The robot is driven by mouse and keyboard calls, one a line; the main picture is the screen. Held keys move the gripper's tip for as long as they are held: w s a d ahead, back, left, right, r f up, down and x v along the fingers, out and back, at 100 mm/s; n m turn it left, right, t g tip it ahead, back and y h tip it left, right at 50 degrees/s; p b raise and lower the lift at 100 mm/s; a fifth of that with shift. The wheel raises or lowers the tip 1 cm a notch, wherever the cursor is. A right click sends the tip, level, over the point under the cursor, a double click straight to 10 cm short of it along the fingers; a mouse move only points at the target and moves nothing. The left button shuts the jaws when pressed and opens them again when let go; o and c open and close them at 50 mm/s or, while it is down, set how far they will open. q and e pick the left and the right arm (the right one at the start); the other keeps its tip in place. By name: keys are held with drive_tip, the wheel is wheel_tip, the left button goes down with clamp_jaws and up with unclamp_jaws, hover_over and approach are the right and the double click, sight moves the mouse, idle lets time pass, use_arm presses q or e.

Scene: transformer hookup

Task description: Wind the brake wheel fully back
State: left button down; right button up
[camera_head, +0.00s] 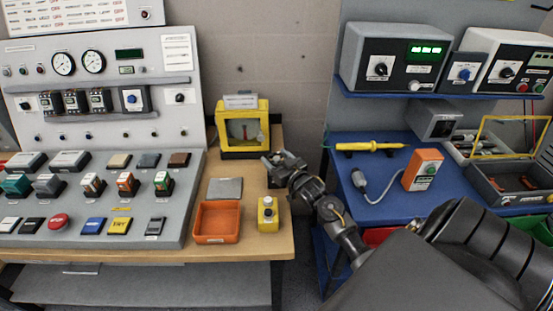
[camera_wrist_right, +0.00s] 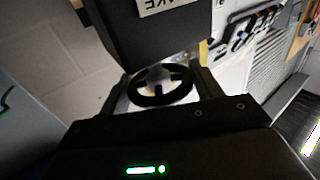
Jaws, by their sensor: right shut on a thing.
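The brake wheel (camera_wrist_right: 139,94) is a dark ring with spokes, seen in the right wrist view below a dark housing (camera_wrist_right: 150,45) whose white label reads in part "AKE", upside down. My right gripper (camera_wrist_right: 162,90) has one finger on each side of the wheel and is shut on it. In the head view my right gripper (camera_head: 272,160) reaches to the right of the yellow-framed box (camera_head: 223,140), at the back of the wooden table. The wheel cannot be made out there. How far it is turned cannot be told. My left gripper is not in view.
An orange tray (camera_head: 216,238), a grey plate (camera_head: 225,188) and a yellow block with a knob (camera_head: 268,213) sit on the wooden table (camera_head: 270,247). A sloped control console (camera_head: 100,210) stands left. A blue bench (camera_head: 375,207) with a yellow probe (camera_head: 370,146) stands right, across a gap.

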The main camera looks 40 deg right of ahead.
drive_tip(key=shift+n+y, duration=1.2)
drive_tip(key=shift+y, duration=0.6)
drive_tip(key=o, duration=1)
drive_tip(key=shift+s+d+f, duration=0.1)
drive_tip(key=shift+s, duration=0.35)
drive_tip(key=s+d+b, duration=0.1)
drive_tip(key=s, duration=0.9)
drive_tip(key=shift+b, duration=0.4)
drive_tip(key=shift+w, duration=0.1)
